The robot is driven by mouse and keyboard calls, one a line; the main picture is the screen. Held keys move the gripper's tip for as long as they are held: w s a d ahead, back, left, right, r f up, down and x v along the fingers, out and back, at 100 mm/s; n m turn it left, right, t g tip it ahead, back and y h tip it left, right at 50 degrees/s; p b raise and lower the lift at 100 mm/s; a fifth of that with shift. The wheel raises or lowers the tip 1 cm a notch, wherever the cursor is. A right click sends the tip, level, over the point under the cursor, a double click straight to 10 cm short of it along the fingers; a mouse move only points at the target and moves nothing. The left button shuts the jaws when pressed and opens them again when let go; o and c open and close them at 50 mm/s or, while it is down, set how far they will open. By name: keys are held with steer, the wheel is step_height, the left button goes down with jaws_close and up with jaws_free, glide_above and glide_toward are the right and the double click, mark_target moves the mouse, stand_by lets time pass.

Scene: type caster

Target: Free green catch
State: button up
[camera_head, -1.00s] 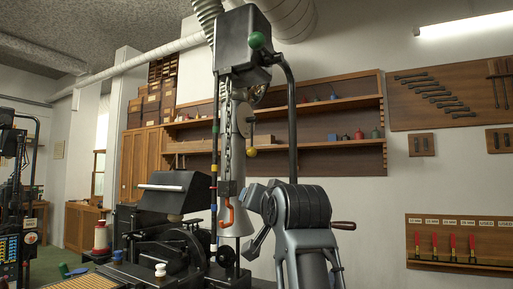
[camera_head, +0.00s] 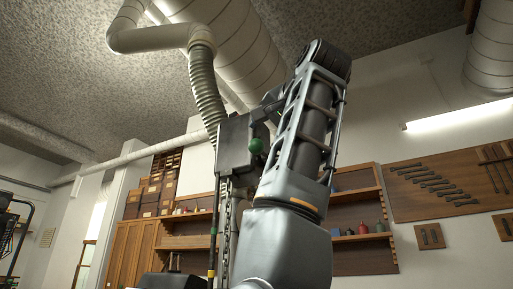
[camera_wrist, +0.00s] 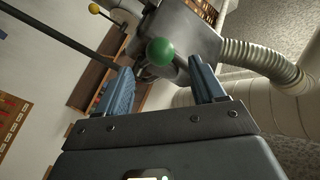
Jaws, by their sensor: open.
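The green catch shows as a round green knob (camera_wrist: 160,51) on the dark metal box (camera_wrist: 185,30) of the type caster. In the wrist view the knob lies between and beyond the two blue fingertips of my gripper (camera_wrist: 160,80). The fingers are apart and hold nothing. I cannot tell whether the knob is level with the fingertips or still past them. In the head view the green knob (camera_head: 256,146) sits on the right side of the box (camera_head: 234,143), just left of my raised arm. My fingertips are hidden in the head view.
A ribbed hose (camera_head: 206,85) rises from the box to ceiling ducts. A chain (camera_head: 225,232) hangs below the box. A yellow ball (camera_wrist: 94,8) on a thin rod shows at the wrist view's upper left. Wall shelves (camera_head: 358,240) stand behind.

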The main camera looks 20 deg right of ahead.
mark_target(259, 142)
steer(key=w+p, duration=0.1)
steer(key=w, duration=0.4)
steer(key=w+p, duration=0.1)
steer(key=w, duration=0.1)
steer(key=shift+w+a+p, duration=0.35)
jaws_close()
stand_by(0.3)
